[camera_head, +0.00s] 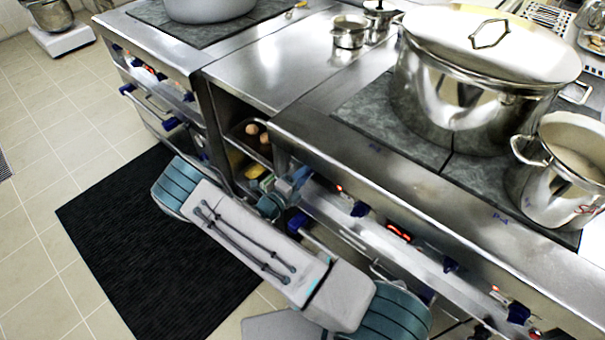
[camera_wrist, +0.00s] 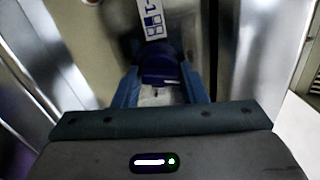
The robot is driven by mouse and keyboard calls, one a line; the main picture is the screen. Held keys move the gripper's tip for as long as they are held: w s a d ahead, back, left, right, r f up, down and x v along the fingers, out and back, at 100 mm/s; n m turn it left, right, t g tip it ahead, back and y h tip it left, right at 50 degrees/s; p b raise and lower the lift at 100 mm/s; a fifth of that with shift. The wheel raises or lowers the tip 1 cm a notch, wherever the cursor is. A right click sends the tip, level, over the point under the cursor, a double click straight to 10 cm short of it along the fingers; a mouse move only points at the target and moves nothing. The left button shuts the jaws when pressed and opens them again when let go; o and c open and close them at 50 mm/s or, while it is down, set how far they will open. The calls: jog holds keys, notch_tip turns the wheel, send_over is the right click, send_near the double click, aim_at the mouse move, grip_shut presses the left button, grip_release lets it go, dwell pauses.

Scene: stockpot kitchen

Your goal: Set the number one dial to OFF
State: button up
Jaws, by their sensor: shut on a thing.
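The number one dial is a dark blue knob (camera_wrist: 160,68) in the middle of the wrist view. My gripper (camera_wrist: 160,84) has one blue finger on each side of it and is shut on it. A white label (camera_wrist: 152,18) with a blue four-square icon and a mark like a 1 is just above the knob. Which setting the dial points to cannot be read. In the head view my gripper (camera_head: 291,185) is at the left end of the stove's front panel, and hides the dial there.
A large lidded stockpot (camera_head: 455,95) and a smaller pot (camera_head: 565,170) stand on the stove. A black mat (camera_head: 130,240) covers the floor in front.

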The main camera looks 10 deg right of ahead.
jog(key=shift+s+f+n+p, duration=0.15)
jog(key=shift+n+p, duration=0.15)
jog(key=shift+n, duration=1.5)
jog(key=o, duration=0.9)
jog(key=shift+o, duration=0.4)
jog(key=r+b+v, duration=0.1)
jog(key=v, duration=1.2)
jog(key=shift+s+a+f+b, duration=0.2)
jog(key=shift+s+f+b, duration=0.1)
jog(key=shift+s+f, duration=0.1)
